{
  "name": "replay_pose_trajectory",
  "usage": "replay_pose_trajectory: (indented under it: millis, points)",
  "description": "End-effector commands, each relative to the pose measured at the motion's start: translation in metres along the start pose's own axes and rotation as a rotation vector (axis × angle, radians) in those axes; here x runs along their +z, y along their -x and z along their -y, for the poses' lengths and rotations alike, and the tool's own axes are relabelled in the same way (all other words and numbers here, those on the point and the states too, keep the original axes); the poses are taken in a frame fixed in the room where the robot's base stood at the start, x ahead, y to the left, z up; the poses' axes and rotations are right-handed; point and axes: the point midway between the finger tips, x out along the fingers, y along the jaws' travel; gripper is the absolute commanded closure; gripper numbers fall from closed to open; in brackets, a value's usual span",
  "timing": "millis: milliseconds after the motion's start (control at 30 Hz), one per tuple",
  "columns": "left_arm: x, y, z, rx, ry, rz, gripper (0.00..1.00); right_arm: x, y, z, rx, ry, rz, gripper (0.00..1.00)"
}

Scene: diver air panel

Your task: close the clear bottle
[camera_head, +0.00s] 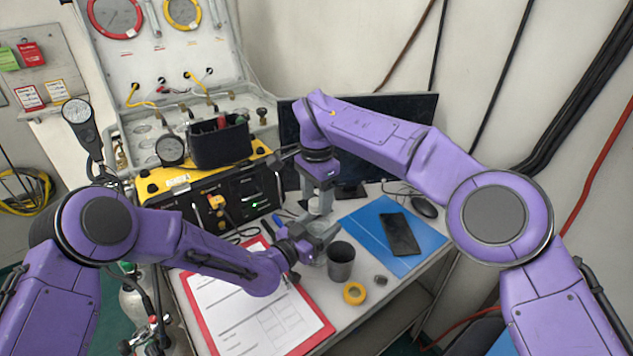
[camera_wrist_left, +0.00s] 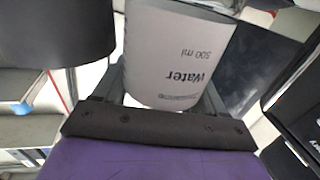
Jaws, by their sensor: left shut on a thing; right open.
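The clear bottle (camera_wrist_left: 175,55) fills the middle of the left wrist view, with a white label reading "Water 500 ml" upside down. My left gripper (camera_wrist_left: 165,100) is shut on its body. In the head view my left gripper (camera_head: 314,244) is low over the desk and hides most of the bottle. My right gripper (camera_head: 319,190) is open and points down just above my left one, by the pale upper part of the bottle (camera_head: 320,204). I cannot tell whether a cap is on it or whether the right fingers touch it.
A dark cup (camera_head: 341,263) stands close right of my left gripper. A yellow tape roll (camera_head: 354,293) and a small grey round piece (camera_head: 380,280) lie nearby. A red clipboard (camera_head: 325,333), blue folder (camera_head: 428,236) and phone (camera_head: 400,234) cover much of the desk. The air panel (camera_head: 262,205) stands behind.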

Motion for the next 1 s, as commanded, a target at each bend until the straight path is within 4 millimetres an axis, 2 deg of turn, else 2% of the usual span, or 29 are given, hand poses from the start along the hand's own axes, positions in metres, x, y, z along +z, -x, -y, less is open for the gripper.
replay_pose_trajectory:
  millis: [333, 500, 533, 733, 867, 1000]
  points:
    - [0.0003, 0.0001, 0.0, 0.0, -0.001, 0.001, 1.0, 0.0, -0.0049, -0.0001, 0.0, 0.0, 0.0, 0.42]
    - [0.0004, 0.0001, 0.0002, 0.0, 0.0, 0.001, 1.0, 0.0, -0.0047, -0.0001, 0.0, 0.0, 0.0, 0.97]
    - [0.0004, 0.0001, 0.0002, 0.0, 0.0, 0.001, 1.0, 0.0, -0.0047, -0.0001, 0.0, 0.0, 0.0, 1.0]
    - [0.0005, 0.0002, 0.0006, -0.001, 0.001, 0.001, 1.0, 0.0002, -0.0048, -0.0002, 0.001, -0.033, 0.001, 1.0]
    - [0.0005, 0.0002, 0.0009, -0.002, 0.001, 0.001, 1.0, 0.0004, -0.0049, 0.0, 0.002, -0.265, 0.003, 1.0]
    - [0.0005, 0.0002, 0.0011, -0.003, 0.001, 0.001, 1.0, 0.0003, -0.0054, 0.0005, 0.003, -0.702, 0.005, 1.0]
